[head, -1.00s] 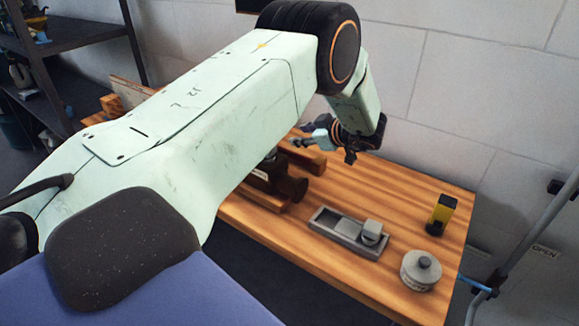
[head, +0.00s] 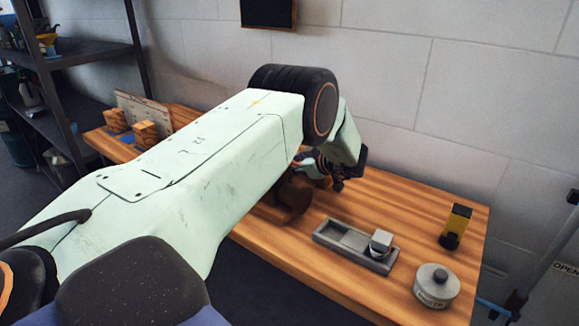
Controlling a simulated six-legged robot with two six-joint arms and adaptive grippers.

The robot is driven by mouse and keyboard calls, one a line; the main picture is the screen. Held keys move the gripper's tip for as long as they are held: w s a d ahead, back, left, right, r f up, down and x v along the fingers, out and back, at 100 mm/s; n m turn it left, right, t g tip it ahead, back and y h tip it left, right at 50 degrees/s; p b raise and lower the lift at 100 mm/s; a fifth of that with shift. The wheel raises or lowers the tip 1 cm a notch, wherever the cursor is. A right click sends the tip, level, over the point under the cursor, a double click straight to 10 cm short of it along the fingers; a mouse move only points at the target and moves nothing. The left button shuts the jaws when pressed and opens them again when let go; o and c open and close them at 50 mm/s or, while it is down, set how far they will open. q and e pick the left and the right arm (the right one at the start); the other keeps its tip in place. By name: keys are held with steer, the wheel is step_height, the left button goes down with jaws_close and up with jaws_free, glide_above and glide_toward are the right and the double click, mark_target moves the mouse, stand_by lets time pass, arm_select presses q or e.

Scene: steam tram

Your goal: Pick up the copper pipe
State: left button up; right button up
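My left arm comes in from the left and crosses most of the picture. My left gripper (head: 338,178) is dark and small, low over the wooden bench (head: 400,205), just behind a brown rounded object (head: 294,196). Its fingers are too small and partly hidden by the arm, so I cannot tell whether they are open or hold anything. I cannot clearly make out a copper pipe. The brown object is partly covered by my arm, and I cannot tell what it is. My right gripper is not in view.
A grey tray (head: 336,240) with a pale block (head: 381,243) lies at the bench's front. A grey tin (head: 437,286) and a yellow-and-black device (head: 456,226) stand to the right. Wooden blocks (head: 146,134) sit at the left end, near dark shelving (head: 88,49).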

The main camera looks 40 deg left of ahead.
arm_select(q)
steer(key=shift+x, duration=1.25)
steer(key=shift+s+d+r, duration=0.1)
steer(key=shift+d, duration=0.15)
steer(key=shift+c, duration=0.2)
steer(key=shift+d, duration=0.1)
steer(key=shift+c, duration=0.8)
steer(key=c, duration=0.6)
jaws_close()
